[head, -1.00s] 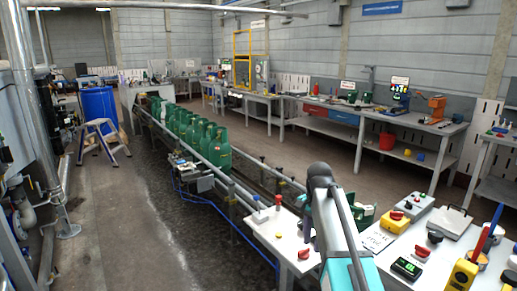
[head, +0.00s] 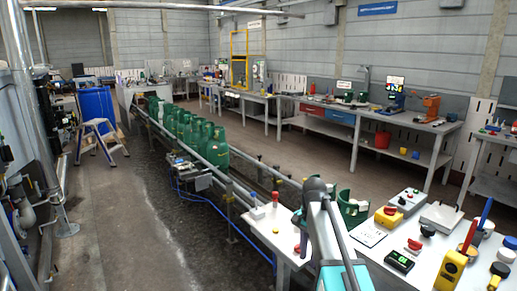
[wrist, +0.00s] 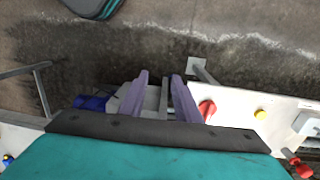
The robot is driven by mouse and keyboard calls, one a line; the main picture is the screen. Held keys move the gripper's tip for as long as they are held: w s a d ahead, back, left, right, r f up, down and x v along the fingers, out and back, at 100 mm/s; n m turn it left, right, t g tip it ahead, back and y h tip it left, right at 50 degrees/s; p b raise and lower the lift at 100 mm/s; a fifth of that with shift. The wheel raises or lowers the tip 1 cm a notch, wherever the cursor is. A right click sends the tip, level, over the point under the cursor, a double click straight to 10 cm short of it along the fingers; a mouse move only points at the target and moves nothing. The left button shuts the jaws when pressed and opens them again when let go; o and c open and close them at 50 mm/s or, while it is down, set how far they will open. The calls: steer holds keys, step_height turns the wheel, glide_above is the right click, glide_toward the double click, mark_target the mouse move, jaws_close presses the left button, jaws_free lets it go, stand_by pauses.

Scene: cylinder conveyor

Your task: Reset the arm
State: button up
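My arm (head: 325,225) rises from the bottom of the head view over the edge of the front table. My gripper (wrist: 160,88) shows in the wrist view as two purple-grey fingers with a clear gap between them. It is open, and nothing is held between the fingers. It points down over a narrow white surface and the dark floor. In the head view the gripper itself cannot be made out.
Several green cylinders (head: 218,150) stand in a row on the conveyor (head: 240,190). A table (head: 435,235) with switch boxes is at front right. Green holders (head: 352,205) stand right of my arm. Workbenches (head: 420,125) line the wall. The left floor (head: 130,220) is open.

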steer(key=s+f+g, duration=0.1)
steer(key=s+f, duration=0.5)
steer(key=f, duration=0.3)
steer(key=s+f+n+g, duration=0.1)
steer(key=s+f+g, duration=0.1)
steer(key=s+f, duration=0.6)
steer(key=s+f+g, duration=0.1)
steer(key=s+f, duration=0.3)
steer(key=f, duration=0.7)
steer(key=s+f+n, duration=0.5)
steer(key=s+f, duration=0.3)
steer(key=s, duration=0.3)
steer(key=s+f+n, duration=0.5)
steer(key=s+f, duration=0.4)
steer(key=s, duration=0.3)
steer(key=shift+g, duration=0.3)
steer(key=shift+d, duration=0.1)
